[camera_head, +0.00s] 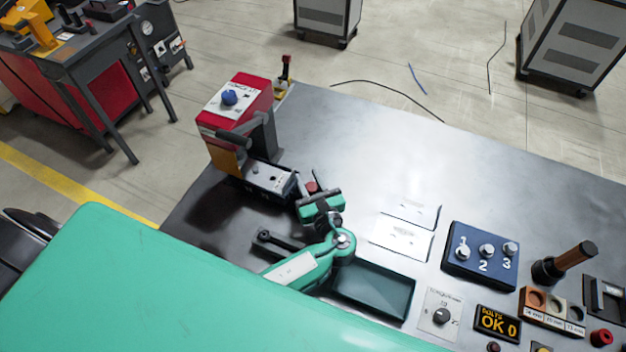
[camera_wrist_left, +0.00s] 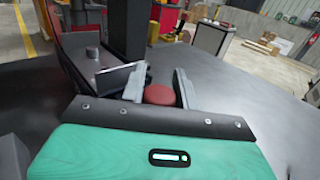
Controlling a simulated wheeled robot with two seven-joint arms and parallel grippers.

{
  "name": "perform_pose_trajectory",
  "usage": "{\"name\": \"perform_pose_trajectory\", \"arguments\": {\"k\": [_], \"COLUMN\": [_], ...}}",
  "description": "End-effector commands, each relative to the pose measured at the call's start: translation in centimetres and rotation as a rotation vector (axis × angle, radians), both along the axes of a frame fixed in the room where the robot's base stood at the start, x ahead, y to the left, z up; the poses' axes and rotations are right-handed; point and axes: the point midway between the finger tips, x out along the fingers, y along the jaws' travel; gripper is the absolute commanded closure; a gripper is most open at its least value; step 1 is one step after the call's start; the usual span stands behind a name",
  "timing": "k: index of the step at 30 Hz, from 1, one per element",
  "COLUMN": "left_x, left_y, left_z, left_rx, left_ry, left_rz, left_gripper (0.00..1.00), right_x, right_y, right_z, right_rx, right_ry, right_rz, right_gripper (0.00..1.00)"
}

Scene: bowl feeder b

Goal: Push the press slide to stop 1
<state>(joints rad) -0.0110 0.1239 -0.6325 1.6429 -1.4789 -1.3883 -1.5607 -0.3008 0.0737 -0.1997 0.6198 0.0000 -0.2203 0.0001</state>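The red press (camera_head: 238,105) with a blue knob on top stands at the table's far left corner. A grey block (camera_head: 268,178), which looks like its slide, sticks out low at its front. A red round knob (camera_head: 311,187) sits beyond my left gripper (camera_head: 320,200), by the slide's near end. In the left wrist view, my left gripper (camera_wrist_left: 160,85) has its fingers apart, with the red knob (camera_wrist_left: 159,94) between them. Whether a finger touches the knob I cannot tell. No stop markings on the slide are readable. My right gripper is not in view.
A blue panel (camera_head: 480,256) with knobs marked 1, 2 and 3 stands to the right. Near it are a dial plate (camera_head: 440,314), an "OK 0" display (camera_head: 497,323) and a brown-handled tool (camera_head: 572,257). A dark tray (camera_head: 375,290) lies beside my arm. The table's far middle is clear.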

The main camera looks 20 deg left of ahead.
Motion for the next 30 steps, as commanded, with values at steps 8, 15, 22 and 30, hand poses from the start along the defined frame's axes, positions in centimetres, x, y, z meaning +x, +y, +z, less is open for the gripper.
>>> {"name": "perform_pose_trajectory", "arguments": {"k": [8, 15, 22, 30], "left_x": [0.0, -0.6, -4.0, -8.2], "left_y": [-0.1, -0.8, -3.8, -7.7], "left_z": [0.0, -0.1, -0.4, -0.2], "left_rx": [-0.001, -0.003, -0.006, -0.004], "left_ry": [-0.001, 0.0, 0.002, 0.0], "left_rz": [-0.001, -0.003, -0.003, -0.001], "left_gripper": [0.48, 0.48, 0.48, 0.48], "right_x": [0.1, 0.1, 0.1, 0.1], "right_y": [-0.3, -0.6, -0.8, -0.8], "right_z": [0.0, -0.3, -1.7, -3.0], "right_rx": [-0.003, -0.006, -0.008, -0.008], "right_ry": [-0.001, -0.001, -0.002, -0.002], "right_rz": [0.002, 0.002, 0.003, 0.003], "right_gripper": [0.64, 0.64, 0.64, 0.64]}}
